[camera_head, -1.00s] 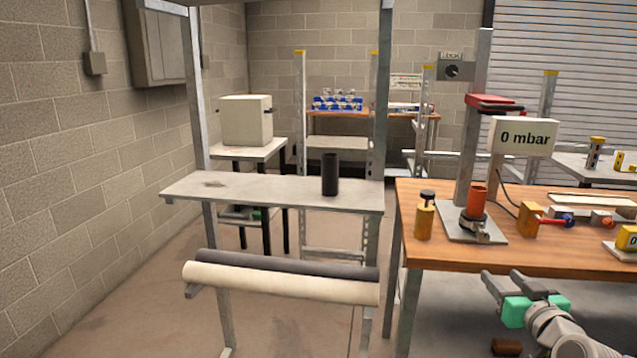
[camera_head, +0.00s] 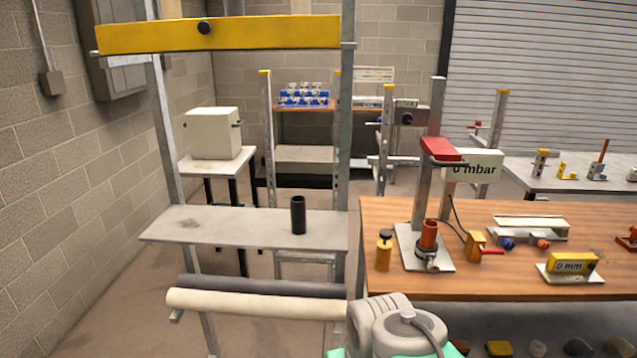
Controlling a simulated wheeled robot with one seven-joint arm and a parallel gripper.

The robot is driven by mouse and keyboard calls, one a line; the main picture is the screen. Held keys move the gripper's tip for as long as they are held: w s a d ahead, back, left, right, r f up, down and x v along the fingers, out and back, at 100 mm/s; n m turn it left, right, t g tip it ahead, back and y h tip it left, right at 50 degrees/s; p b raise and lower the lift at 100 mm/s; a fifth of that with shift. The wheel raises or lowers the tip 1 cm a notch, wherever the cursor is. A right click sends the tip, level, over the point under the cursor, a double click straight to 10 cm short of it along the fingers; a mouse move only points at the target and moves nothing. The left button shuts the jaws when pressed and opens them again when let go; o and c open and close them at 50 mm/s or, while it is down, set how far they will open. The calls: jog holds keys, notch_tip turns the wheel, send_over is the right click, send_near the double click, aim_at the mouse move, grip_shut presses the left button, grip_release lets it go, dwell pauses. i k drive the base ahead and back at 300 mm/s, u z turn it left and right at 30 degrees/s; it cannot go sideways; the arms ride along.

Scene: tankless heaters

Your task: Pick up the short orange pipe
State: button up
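A short orange pipe (camera_head: 429,235) stands upright in a dark clamp (camera_head: 428,260) on a grey base plate (camera_head: 404,243), at the left part of the wooden workbench (camera_head: 340,300). A red-topped post rises just behind it. Grey and teal links of my arm show at the bottom middle, in front of the bench and well below the pipe. My gripper's fingers cannot be seen, and nothing touches the pipe.
A yellow cylinder (camera_head: 384,252) stands left of the plate. A yellow block with a red lever (camera_head: 480,243) and a "0 mbar" display (camera_head: 472,166) are to the right. A yellow "0 mm" gauge (camera_head: 572,264) sits farther right. A black cylinder (camera_head: 298,215) stands on the grey shelf (camera_head: 230,230).

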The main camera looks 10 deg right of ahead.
aim_at(430, 228)
jog(key=z, duration=1.15)
jog(key=i, duration=0.45)
jog(key=u, duration=1.65)
jog(key=i, duration=0.5)
